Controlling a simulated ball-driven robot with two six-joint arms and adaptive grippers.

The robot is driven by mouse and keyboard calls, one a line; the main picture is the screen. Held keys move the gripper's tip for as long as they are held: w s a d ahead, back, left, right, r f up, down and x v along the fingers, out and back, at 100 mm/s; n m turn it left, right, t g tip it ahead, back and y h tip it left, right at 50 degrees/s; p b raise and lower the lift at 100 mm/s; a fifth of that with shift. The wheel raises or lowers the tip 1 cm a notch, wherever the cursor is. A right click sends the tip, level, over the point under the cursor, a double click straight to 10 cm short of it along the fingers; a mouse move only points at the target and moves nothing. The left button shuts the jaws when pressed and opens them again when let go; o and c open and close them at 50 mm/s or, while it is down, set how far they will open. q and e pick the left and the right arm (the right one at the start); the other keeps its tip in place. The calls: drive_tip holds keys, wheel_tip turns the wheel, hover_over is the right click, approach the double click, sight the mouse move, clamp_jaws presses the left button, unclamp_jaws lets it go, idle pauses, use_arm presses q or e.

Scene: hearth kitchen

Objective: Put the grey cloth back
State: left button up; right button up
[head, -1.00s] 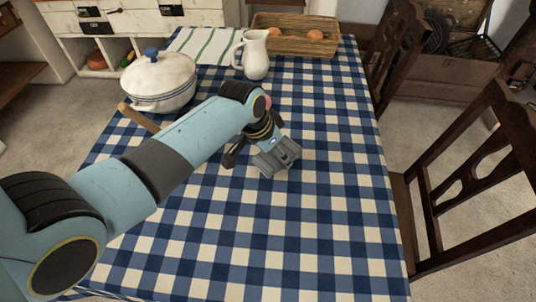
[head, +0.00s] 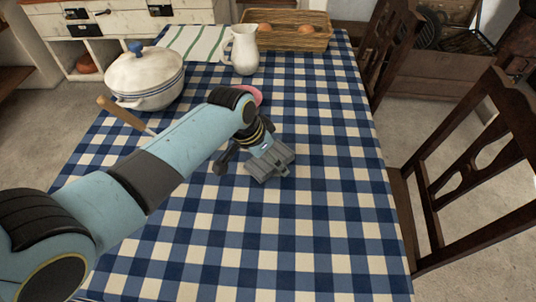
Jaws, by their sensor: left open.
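My left gripper (head: 264,167) is over the middle of the blue-and-white checked tablecloth (head: 330,200), pointing down, its grey fingers open. I see nothing held in it. I cannot make out a grey cloth anywhere; my left arm and gripper hide part of the table. A white cloth with green stripes (head: 196,42) lies flat at the table's far left. My right gripper is out of view.
A white lidded pot (head: 145,78), a wooden handle (head: 120,113) and a white jug (head: 241,50) are on the left and far table. A wicker basket (head: 290,42) stands behind. A pink thing (head: 252,93) shows behind my wrist. Wooden chairs (head: 460,170) line the right.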

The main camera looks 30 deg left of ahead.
use_arm(q)
drive_tip(key=shift+r, duration=0.15)
drive_tip(key=p+v, duration=0.2)
drive_tip(key=v, duration=1)
